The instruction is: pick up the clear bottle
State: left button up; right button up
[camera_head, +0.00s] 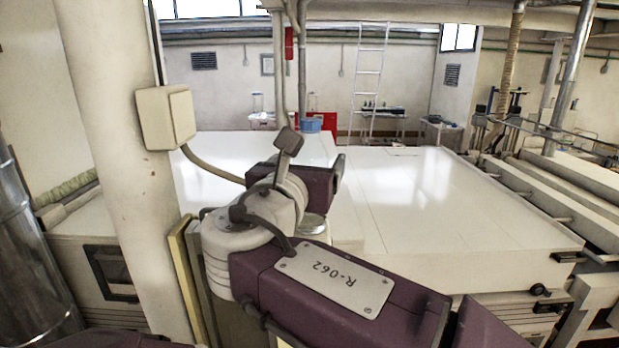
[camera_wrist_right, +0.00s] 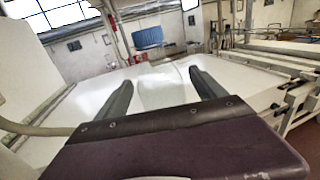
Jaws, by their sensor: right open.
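My left gripper is not in view.
The broad white top (camera_head: 455,205) is mostly clear and glossy. A blue container (camera_head: 311,125) stands at its far side. A cream column (camera_head: 120,150) with a box (camera_head: 165,117) rises at the left. Rails (camera_head: 555,195) run along the right. A ladder (camera_head: 367,80) stands behind.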

jog(key=shift+s, duration=0.25)
jog(key=c, duration=0.3)
jog(key=shift+w+d+f, duration=0.15)
jog(key=shift+w, duration=0.3)
grip_shut()
jog(key=shift+s, duration=0.1)
